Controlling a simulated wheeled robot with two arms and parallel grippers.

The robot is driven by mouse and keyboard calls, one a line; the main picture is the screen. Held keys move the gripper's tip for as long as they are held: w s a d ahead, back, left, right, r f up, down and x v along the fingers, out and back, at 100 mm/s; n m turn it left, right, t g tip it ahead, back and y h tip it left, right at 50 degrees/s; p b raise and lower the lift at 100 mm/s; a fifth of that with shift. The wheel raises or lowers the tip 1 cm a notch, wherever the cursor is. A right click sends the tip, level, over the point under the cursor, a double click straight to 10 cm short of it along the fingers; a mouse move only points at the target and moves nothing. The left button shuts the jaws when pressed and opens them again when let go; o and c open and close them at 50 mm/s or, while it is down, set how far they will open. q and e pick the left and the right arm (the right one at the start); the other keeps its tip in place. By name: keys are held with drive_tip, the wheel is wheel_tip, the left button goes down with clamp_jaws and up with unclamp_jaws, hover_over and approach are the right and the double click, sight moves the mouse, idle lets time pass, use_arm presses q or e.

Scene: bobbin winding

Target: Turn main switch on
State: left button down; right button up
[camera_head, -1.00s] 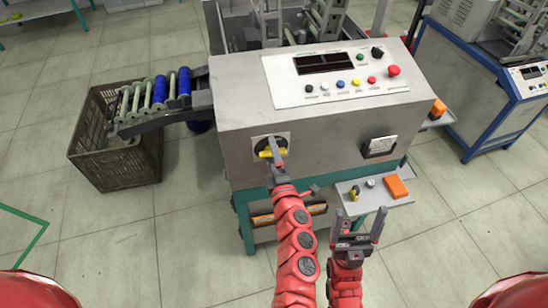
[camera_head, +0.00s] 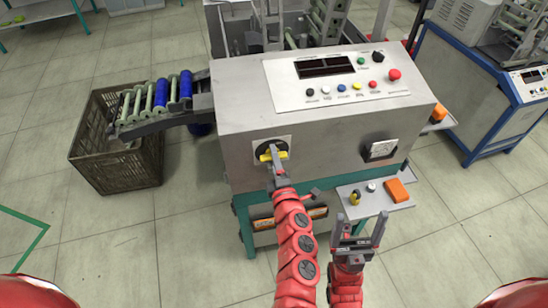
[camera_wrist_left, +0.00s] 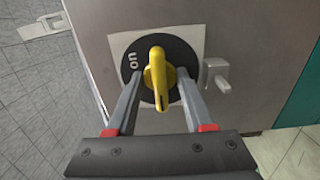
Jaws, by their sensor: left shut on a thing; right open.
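The main switch is a yellow handle (camera_head: 266,155) on a round black dial, set in a white plate on the front of the grey machine. In the left wrist view the yellow handle (camera_wrist_left: 156,78) points along the fingers, and the word "on" shows on the dial to its left. Part of the dial is hidden by the fingers. My right gripper (camera_head: 360,232) is open and empty, below and right of the switch, in front of the small shelf.
The machine's sloping panel (camera_head: 335,78) carries a dark display and several coloured buttons. A small shelf (camera_head: 375,203) with an orange block (camera_head: 396,190) juts out near my right gripper. A brown crate (camera_head: 120,165) stands at the left under a chute of blue and green bobbins.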

use_arm(q)
drive_tip(key=shift+r+m+p, duration=0.15)
drive_tip(key=shift+m+p, duration=1.5)
drive_tip(key=shift+m, duration=0.05)
